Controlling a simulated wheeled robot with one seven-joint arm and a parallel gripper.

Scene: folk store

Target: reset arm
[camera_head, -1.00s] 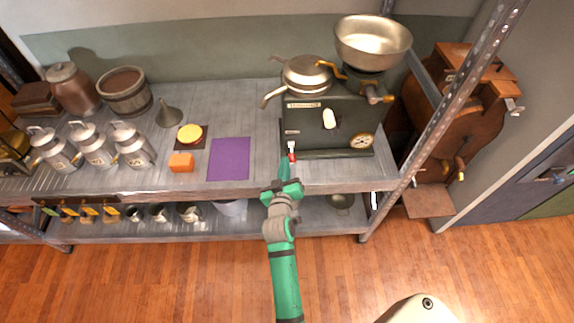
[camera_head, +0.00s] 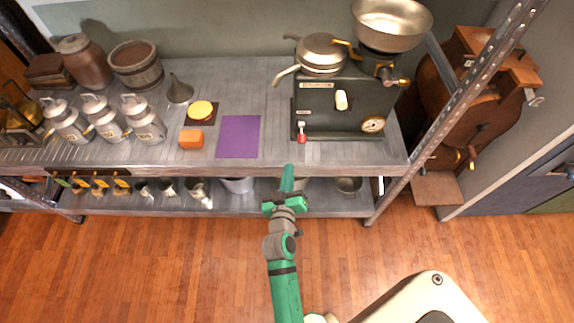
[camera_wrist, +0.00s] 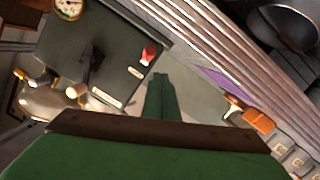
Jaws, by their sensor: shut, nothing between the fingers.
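My gripper (camera_head: 287,178) is green, shut and empty. In the head view its fingers point up at the shelf's front edge, below and a little left of the dark machine (camera_head: 345,105) and right of the purple mat (camera_head: 239,137). In the wrist view my gripper's closed fingers (camera_wrist: 160,97) lie in the middle, with the machine (camera_wrist: 95,55) and its red-tipped lever (camera_wrist: 149,54) to the left. The red-tipped lever (camera_head: 301,132) also shows in the head view, apart from my fingers.
An orange block (camera_head: 191,138) and a yellow disc (camera_head: 201,110) sit left of the mat. Several milk cans (camera_head: 105,118) stand further left. A metal post (camera_head: 455,110) bounds the shelf at the right. Cups hang below the upper shelf. The wooden floor in front is clear.

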